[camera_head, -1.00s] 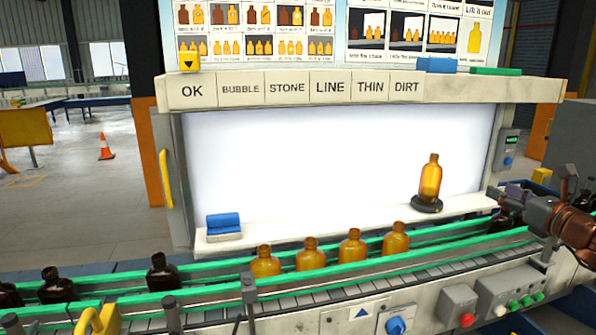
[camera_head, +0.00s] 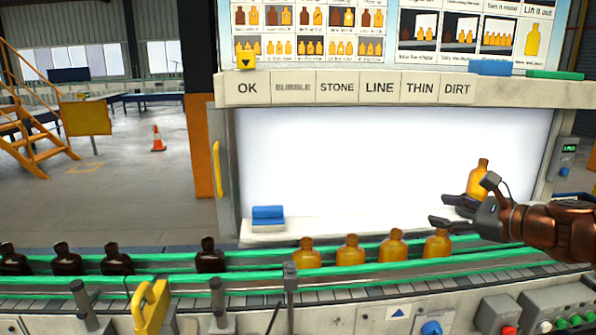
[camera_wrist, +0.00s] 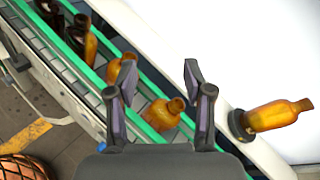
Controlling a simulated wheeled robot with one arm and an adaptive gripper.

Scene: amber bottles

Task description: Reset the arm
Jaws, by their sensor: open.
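My gripper (camera_head: 438,210) is open and empty at the right of the head view, in front of the lit white panel. In the wrist view its two fingers (camera_wrist: 161,80) are spread apart, with an amber bottle (camera_wrist: 163,113) on the conveyor visible below between them. One amber bottle (camera_head: 480,178) stands upright behind the gripper in the head view. The wrist view shows this bottle (camera_wrist: 275,116) on a round black disc (camera_wrist: 240,125), to the right of the fingers. The gripper hides the disc in the head view.
The green-railed conveyor (camera_head: 180,283) runs across the front, carrying several amber bottles (camera_head: 350,252) and several dark bottles (camera_head: 117,260). A blue block (camera_head: 268,214) sits on the left of the ledge. A label shelf (camera_head: 380,88) overhangs the panel.

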